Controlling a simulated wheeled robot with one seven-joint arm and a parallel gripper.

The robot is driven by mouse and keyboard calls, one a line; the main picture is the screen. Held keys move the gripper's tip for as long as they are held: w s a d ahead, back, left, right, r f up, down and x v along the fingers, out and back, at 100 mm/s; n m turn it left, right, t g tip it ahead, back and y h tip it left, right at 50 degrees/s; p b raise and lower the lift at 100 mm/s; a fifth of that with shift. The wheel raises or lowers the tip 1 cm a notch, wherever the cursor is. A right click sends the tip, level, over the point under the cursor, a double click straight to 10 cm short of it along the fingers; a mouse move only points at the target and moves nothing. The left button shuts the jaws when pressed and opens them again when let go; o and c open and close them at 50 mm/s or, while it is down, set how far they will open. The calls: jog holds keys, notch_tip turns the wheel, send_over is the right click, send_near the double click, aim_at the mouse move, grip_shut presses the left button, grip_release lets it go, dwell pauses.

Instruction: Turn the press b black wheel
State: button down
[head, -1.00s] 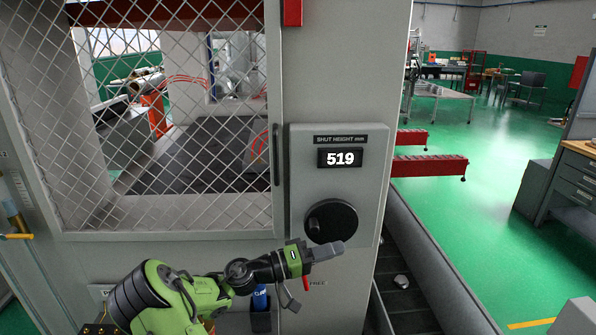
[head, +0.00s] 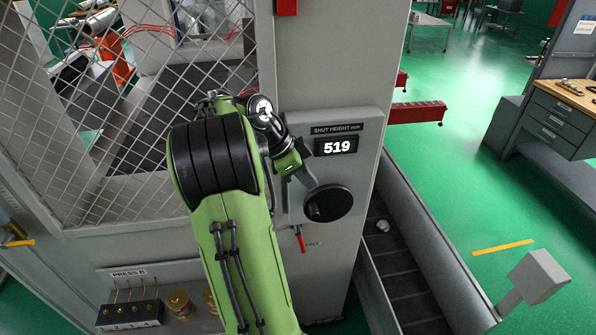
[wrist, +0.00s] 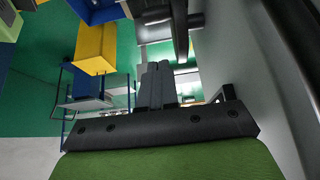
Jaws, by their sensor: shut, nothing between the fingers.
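The black wheel (head: 328,203) is a round dial on the grey panel (head: 367,140) of press B, below the display reading 519. My gripper (head: 308,179) is close to the wheel's upper left edge in the head view; I cannot tell whether it touches. In the wrist view its two grey fingers (wrist: 157,85) are together with nothing held. A dark bar-like shape at the top of the wrist view, just past the fingertips, looks like the wheel seen edge-on.
A wire mesh guard (head: 130,110) covers the press at left. A red-handled lever (head: 300,240) hangs below the panel, left of the wheel. A conveyor (head: 395,260) runs along the right side of the press. Green floor lies open beyond.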

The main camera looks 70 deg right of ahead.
aim_at(313, 208)
jog(key=x, duration=0.4)
jog(key=shift+f, duration=0.15)
jog(key=shift+w+a+f, duration=0.1)
jog(key=shift+f, duration=0.5)
jog(key=shift+w+a+f, duration=0.1)
jog(key=shift+w+f, duration=0.05)
jog(key=shift+f, duration=0.5)
jog(key=shift+w+f, duration=0.25)
jog(key=shift+f, duration=0.2)
jog(key=shift+a+b, duration=0.1)
jog(key=shift+b, duration=0.25)
jog(key=shift+w+a+f+b, duration=0.15)
jog(key=shift+w+f+b, duration=0.1)
jog(key=shift+f+b, duration=0.65)
jog(key=shift+r, duration=0.25)
